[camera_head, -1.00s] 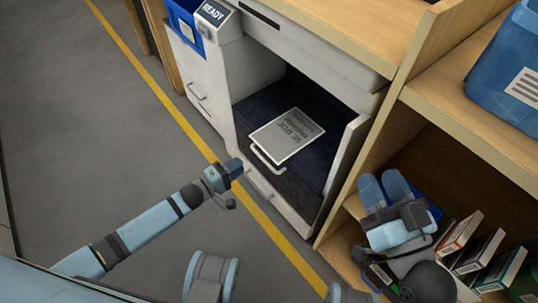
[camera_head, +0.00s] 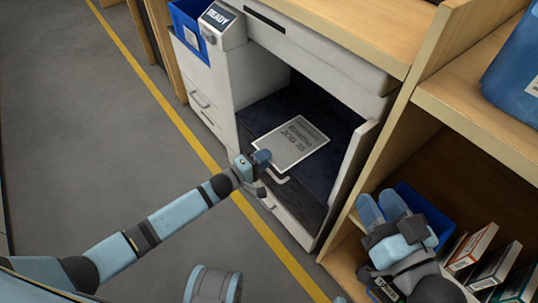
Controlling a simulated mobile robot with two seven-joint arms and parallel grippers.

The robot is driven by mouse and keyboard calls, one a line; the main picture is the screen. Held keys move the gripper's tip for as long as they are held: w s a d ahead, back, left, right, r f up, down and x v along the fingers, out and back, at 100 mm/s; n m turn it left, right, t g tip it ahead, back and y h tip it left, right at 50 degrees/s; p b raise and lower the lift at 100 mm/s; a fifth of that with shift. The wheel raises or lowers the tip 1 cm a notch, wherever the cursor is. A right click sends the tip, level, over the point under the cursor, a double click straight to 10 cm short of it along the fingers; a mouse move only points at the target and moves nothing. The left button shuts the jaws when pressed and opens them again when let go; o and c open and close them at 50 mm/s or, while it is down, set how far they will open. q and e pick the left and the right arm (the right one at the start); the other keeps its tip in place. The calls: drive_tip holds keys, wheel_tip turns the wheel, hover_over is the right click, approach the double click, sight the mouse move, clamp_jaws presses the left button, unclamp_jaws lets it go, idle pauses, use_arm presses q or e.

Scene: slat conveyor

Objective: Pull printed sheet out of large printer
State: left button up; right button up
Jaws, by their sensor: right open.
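The printed sheet (camera_head: 300,147) lies flat in the dark output bay of the large white printer (camera_head: 262,85), its grey print facing up. My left gripper (camera_head: 263,158) is at the sheet's near-left edge, its blue fingertips overlapping that edge in the picture. Whether the fingers touch the sheet, and how far apart they are, I cannot tell. My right gripper (camera_head: 383,208) is open and empty, with its two blue fingers apart, in front of the wooden shelf on the right.
The wooden shelf (camera_head: 437,98) on the right holds a blue bin (camera_head: 519,75) above and several boxes (camera_head: 470,247) below. The floor (camera_head: 95,130) at the left is clear.

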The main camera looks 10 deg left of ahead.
use_arm(q)
clamp_jaws()
use_arm(e)
drive_tip(key=shift+r+t+p, duration=1.4)
drive_tip(key=shift+r+p, duration=1.05)
drive_tip(key=shift+r, duration=0.9)
use_arm(q)
drive_tip(key=p+v, duration=0.3)
drive_tip(key=v, duration=1.3)
use_arm(e)
drive_tip(key=shift+d+f+m+g+h, duration=0.15)
drive_tip(key=shift+d+f+g+h, duration=0.25)
drive_tip(key=shift+f, duration=0.45)
drive_tip(key=shift+d+f+m+g+h, duration=0.2)
drive_tip(key=shift+d+f+g+h, duration=0.2)
drive_tip(key=shift+f, duration=0.5)
drive_tip(key=shift+d+f+m+g+h, duration=0.15)
drive_tip(key=shift+d+f+g+h, duration=0.25)
drive_tip(key=shift+f, duration=0.45)
